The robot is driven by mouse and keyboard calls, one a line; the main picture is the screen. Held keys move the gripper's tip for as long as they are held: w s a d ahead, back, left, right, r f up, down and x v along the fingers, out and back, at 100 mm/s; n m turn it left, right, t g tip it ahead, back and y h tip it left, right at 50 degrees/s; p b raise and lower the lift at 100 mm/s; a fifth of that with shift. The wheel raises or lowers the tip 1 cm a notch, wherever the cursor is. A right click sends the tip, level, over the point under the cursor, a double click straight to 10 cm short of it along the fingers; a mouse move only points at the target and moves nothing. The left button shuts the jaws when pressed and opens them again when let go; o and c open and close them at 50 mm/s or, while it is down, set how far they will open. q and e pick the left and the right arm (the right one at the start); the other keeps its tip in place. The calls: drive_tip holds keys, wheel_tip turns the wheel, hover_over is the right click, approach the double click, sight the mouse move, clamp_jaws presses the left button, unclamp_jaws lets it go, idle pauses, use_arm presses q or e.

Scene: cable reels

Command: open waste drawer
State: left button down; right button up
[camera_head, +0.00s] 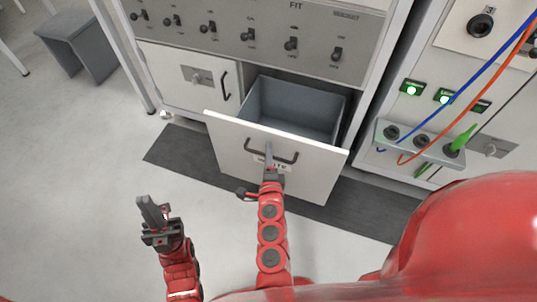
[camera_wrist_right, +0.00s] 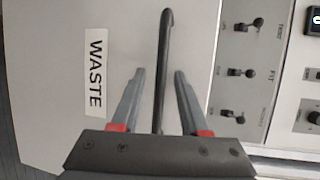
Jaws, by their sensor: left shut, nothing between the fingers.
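The waste drawer (camera_head: 300,172) is pulled out from the cabinet, its grey inside (camera_head: 295,105) showing and empty. Its dark bar handle (camera_head: 291,159) is on the white front; the wrist view shows it (camera_wrist_right: 167,40) beside a WASTE label (camera_wrist_right: 96,72). My right gripper (camera_head: 268,150) is at the handle. In the wrist view its fingers (camera_wrist_right: 159,75) stand apart on either side of the bar, with a gap showing on each side. My left gripper (camera_head: 148,205) is shut and empty, above the floor to the left of the drawer.
A closed cabinet door (camera_head: 185,78) with its own handle is left of the drawer. A panel of knobs (camera_head: 260,30) is above. A socket panel with cables (camera_head: 430,140) stands at the right. A grey stool (camera_head: 80,45) is far left. The floor at left is clear.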

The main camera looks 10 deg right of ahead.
drive_tip(key=p+v, duration=0.1)
drive_tip(key=v, duration=0.6)
drive_tip(key=shift+s, duration=0.25)
idle(0.6)
